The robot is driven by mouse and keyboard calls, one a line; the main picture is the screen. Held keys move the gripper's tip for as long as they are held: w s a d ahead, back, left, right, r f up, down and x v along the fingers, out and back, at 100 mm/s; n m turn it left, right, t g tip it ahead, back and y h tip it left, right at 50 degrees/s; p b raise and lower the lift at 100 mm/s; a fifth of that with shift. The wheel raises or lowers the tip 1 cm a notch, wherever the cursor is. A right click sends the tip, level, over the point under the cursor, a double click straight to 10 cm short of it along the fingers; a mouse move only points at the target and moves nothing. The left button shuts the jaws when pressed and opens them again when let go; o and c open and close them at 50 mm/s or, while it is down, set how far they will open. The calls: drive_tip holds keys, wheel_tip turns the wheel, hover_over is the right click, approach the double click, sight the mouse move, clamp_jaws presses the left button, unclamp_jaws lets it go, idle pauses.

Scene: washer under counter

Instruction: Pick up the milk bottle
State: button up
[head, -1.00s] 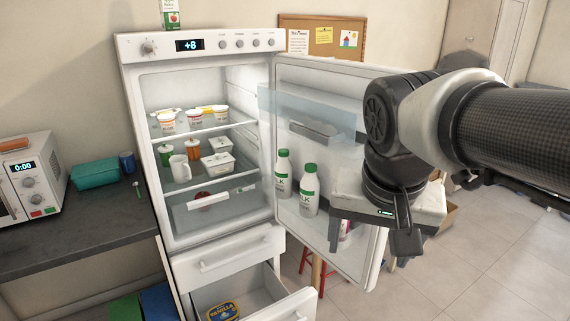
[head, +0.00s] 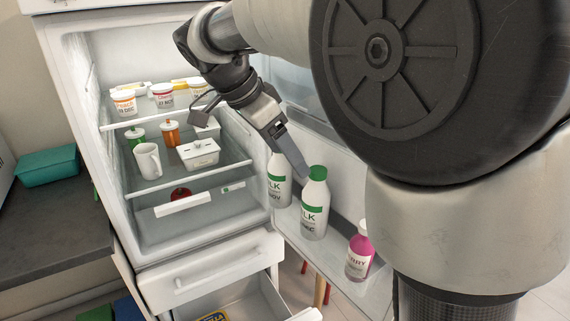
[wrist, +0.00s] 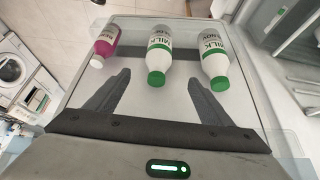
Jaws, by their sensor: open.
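Two white milk bottles with green caps stand in the fridge door shelf. The nearer milk bottle (head: 314,207) is upright at the centre of the head view, and the other milk bottle (head: 278,182) is beside it to the left. In the wrist view, one milk bottle (wrist: 160,55) lies ahead between the fingers' lines, and the other milk bottle (wrist: 215,58) is ahead of the right finger. My gripper (head: 290,152) is open and empty, just above and behind the bottles in the head view. It also shows in the wrist view (wrist: 158,98), apart from both bottles.
A pink bottle (head: 359,254) stands on the same door shelf (head: 340,232) to the right. The open fridge (head: 180,232) holds cups, a white mug (head: 147,161) and a white tub (head: 198,154). An open drawer (head: 240,302) juts out below.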

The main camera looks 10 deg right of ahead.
sight(309, 188)
drive_tip(key=b+x, duration=0.1)
drive_tip(key=x, duration=0.9)
drive_tip(key=shift+s, duration=0.15)
drive_tip(key=shift+x, duration=3.45)
drive_tip(key=c, duration=1.6)
